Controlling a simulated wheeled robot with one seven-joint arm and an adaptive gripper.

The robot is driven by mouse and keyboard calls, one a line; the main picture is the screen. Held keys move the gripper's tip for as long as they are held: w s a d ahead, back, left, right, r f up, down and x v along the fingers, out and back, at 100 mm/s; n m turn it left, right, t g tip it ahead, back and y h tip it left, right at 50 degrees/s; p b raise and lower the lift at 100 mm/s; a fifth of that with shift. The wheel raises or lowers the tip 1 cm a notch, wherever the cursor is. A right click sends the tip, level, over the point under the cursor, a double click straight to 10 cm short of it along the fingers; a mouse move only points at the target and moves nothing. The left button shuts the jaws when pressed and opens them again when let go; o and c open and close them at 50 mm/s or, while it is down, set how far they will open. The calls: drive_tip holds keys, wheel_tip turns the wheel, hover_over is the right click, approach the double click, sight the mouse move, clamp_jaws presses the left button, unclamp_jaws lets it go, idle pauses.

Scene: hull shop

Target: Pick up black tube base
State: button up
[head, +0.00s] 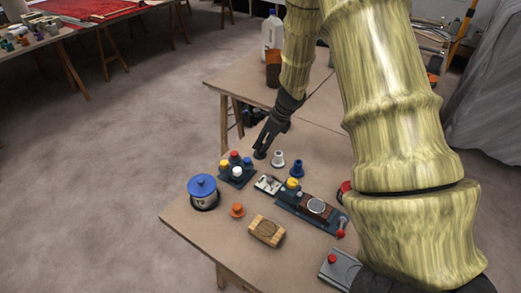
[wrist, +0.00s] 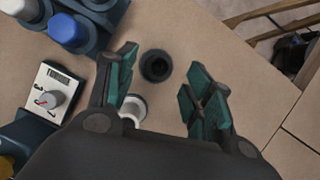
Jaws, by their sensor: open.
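The black tube base (wrist: 156,67) stands on the table between and just beyond my open fingertips in the wrist view. It looks like a short round black piece with a dark hole in its top. In the head view the black tube base (head: 260,154) shows just under my gripper (head: 263,146). My gripper (wrist: 160,85) is open and empty, with a green-padded finger on each side of the base. I cannot tell how far above the base the fingertips are.
A white tube base (wrist: 133,108) stands close by the left finger. A blue one (head: 298,167) is near it. A rack of coloured caps (head: 236,172), a small meter (head: 268,184), a blue-lidded pot (head: 203,192), an orange piece (head: 237,210) and a wooden block (head: 267,231) stand around.

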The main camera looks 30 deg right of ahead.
drive_tip(key=shift+x, duration=1.9)
drive_tip(key=shift+a, duration=0.1)
drive_tip(key=shift+c, duration=0.4)
drive_tip(key=c, duration=1.1)
